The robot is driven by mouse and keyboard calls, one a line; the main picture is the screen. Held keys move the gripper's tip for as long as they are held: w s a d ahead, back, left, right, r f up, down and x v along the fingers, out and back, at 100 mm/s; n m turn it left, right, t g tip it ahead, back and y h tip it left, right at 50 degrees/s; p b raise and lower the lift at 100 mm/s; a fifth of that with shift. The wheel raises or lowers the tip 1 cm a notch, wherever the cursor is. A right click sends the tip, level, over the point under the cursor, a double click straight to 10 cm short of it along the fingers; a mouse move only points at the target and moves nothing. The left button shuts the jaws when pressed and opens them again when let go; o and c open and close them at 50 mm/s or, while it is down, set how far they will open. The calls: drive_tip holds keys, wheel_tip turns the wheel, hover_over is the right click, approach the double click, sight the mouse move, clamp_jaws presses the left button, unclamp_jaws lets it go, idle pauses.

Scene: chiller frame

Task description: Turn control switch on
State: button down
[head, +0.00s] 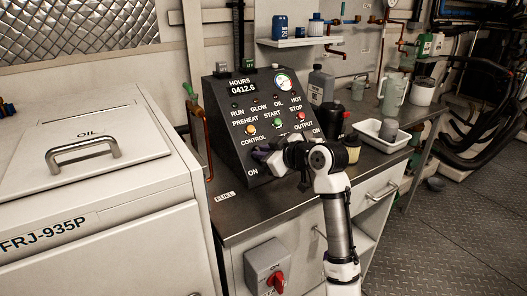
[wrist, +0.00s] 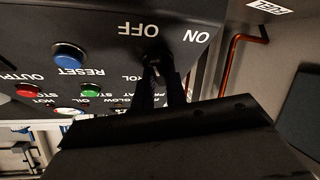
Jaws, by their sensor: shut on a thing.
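The black control panel (head: 243,118) stands on the counter, with its CONTROL switch at the lower left. In the head view my gripper (head: 264,152) is at that spot and hides the switch. The wrist view shows the panel upside down, with the dark control switch (wrist: 151,58) just below the OFF label (wrist: 138,30) in the picture. The ON label (wrist: 196,36) is to the right of OFF. My gripper (wrist: 160,72) is shut on the switch with its dark fingers. Which way the switch points cannot be told.
Near the switch are a blue RESET button (wrist: 68,55), a green START button (head: 277,123) and a red STOP button (head: 300,116). A white tray (head: 372,139) and a dark bottle (head: 333,118) stand right of the panel. The OIL cabinet (head: 95,190) is at left.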

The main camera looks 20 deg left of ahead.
drive_tip(key=m+p, duration=0.1)
drive_tip(key=m, duration=0.1)
drive_tip(key=m+t+p, duration=0.1)
drive_tip(key=m, duration=0.1)
drive_tip(key=shift+s+a+r+t+h, duration=0.1)
drive_tip(key=shift+r+t+h, duration=0.05)
drive_tip(key=shift+t+h, duration=0.15)
drive_tip(key=m+t+h+p, duration=0.1)
drive_tip(key=m+p, duration=0.2)
drive_tip(key=m, duration=0.1)
drive_tip(key=shift+t, duration=0.3)
drive_tip(key=m+t+h+p, duration=0.1)
drive_tip(key=m+h+p, duration=0.1)
drive_tip(key=m+p, duration=0.2)
drive_tip(key=shift+m+p, duration=0.35)
drive_tip(key=shift+m, duration=0.05)
drive_tip(key=shift+f, duration=0.2)
drive_tip(key=c, duration=1.4)
unclamp_jaws()
drive_tip(key=shift+c, duration=0.2)
drive_tip(key=b+v, duration=0.2)
drive_tip(key=v, duration=1.2)
drive_tip(key=shift+a, duration=0.15)
